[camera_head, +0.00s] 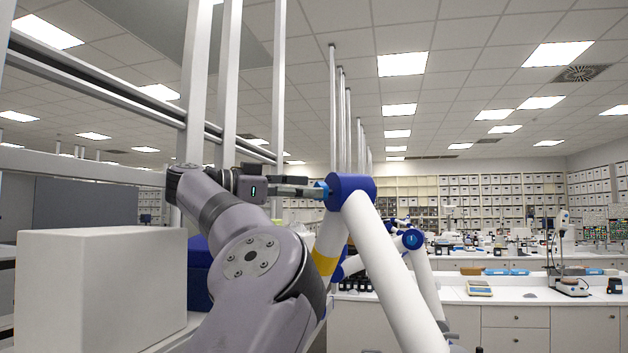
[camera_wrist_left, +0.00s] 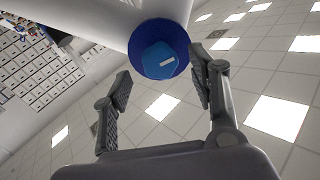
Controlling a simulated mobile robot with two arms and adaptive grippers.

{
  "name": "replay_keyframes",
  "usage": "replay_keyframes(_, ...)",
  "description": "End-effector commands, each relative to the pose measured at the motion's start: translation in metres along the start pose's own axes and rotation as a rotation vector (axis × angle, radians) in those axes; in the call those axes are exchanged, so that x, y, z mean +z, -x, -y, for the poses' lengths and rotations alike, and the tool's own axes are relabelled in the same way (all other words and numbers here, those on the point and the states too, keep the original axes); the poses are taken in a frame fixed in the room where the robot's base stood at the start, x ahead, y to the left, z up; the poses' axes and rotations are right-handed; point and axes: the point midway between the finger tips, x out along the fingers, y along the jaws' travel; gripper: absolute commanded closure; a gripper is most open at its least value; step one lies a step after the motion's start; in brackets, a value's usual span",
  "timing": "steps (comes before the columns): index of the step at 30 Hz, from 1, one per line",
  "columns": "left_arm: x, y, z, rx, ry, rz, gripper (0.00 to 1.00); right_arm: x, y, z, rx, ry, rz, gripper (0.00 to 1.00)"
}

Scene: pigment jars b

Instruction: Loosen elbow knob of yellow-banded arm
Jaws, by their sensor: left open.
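The yellow-banded arm is white, with a yellow band (camera_head: 324,262) on its lower link and a dark blue elbow joint (camera_head: 350,188) at its top. The elbow knob (camera_head: 321,190) is lighter blue and sits on the joint's left side. In the left wrist view the knob (camera_wrist_left: 160,61) is six-sided with a white mark, in front of the round dark blue cap. My left gripper (camera_head: 312,190) is open at the knob; in the wrist view its fingers (camera_wrist_left: 160,72) stand on either side of it, with a visible gap on the left. My right gripper is not in view.
A second white arm with a blue joint (camera_head: 412,240) stands behind to the right. A white box (camera_head: 100,290) and a dark blue object (camera_head: 198,272) are at left. Metal posts (camera_head: 195,90) rise behind my left arm. Benches with a scale (camera_head: 479,288) are at right.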

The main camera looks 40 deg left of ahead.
Motion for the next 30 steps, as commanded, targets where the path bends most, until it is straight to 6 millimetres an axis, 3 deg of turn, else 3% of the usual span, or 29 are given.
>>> replay_keyframes(1,-0.005,-0.008,0.0,0.003,0.002,0.001,0.46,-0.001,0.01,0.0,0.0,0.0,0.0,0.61)
replay_keyframes(6,-0.002,-0.023,0.0,0.001,0.001,0.001,0.46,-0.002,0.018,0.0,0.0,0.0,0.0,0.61)
replay_keyframes(16,0.001,-0.026,0.0,0.0,0.001,0.001,0.46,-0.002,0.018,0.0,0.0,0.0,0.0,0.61)
replay_keyframes(30,0.0,-0.026,0.0,0.0,0.001,0.001,0.78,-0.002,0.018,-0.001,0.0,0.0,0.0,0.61)
